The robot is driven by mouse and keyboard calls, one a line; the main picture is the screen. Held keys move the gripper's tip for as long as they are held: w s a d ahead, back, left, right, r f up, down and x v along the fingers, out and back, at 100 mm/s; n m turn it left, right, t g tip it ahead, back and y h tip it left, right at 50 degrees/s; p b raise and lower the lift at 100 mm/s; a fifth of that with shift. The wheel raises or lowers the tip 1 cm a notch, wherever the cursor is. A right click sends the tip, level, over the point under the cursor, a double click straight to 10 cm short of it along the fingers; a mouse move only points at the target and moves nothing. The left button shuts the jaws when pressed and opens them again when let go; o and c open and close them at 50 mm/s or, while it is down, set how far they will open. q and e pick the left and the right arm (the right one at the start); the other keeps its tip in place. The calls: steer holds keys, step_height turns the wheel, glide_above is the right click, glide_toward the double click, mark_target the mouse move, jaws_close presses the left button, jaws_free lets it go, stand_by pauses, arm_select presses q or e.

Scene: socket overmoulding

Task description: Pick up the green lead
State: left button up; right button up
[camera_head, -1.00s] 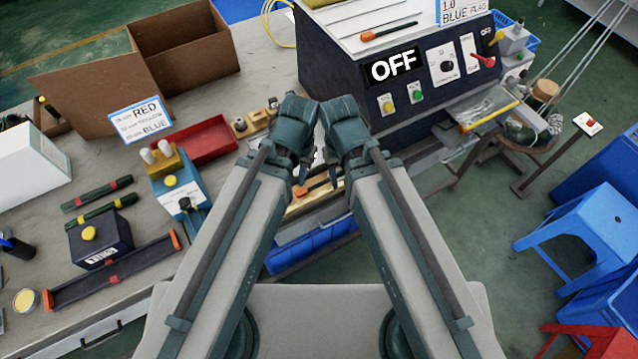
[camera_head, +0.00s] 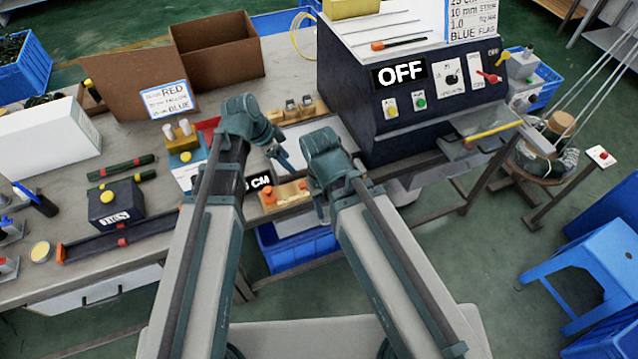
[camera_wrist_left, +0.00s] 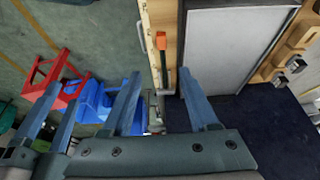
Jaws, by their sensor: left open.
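Two dark green rods lie on the left of the bench in the head view: one with red bands (camera_head: 120,167), one with yellow bands (camera_head: 122,180). Dark green coils sit in a blue crate (camera_head: 30,75) at the upper left. I cannot tell which is the green lead. My left gripper (camera_head: 284,160) is above the bench's front edge, right of the rods and apart from them. In the left wrist view its fingers (camera_wrist_left: 160,88) are spread with nothing held. My right gripper (camera_head: 321,208) points down beside it; its fingertips are unclear.
A dark blue machine (camera_head: 440,110) marked OFF stands at the right. Left are cardboard boxes (camera_head: 215,50), a white box (camera_head: 45,140), a dark box with a yellow button (camera_head: 115,205) and a long dark tray (camera_head: 120,243). A blue bin (camera_head: 285,250) hangs below the front edge.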

arm_select(q)
steer(key=b, duration=0.8)
glide_above(304, 184)
steer(key=a, duration=0.1)
steer(key=f, duration=0.8)
steer(key=shift+s+a+f, duration=0.1)
steer(key=shift+s+a, duration=0.1)
steer(key=shift+s, duration=0.15)
steer(key=b+x, duration=0.5)
steer(key=shift+w+a+f, duration=0.15)
steer(key=shift+a, duration=0.1)
steer(key=shift+c, duration=0.2)
jaws_close()
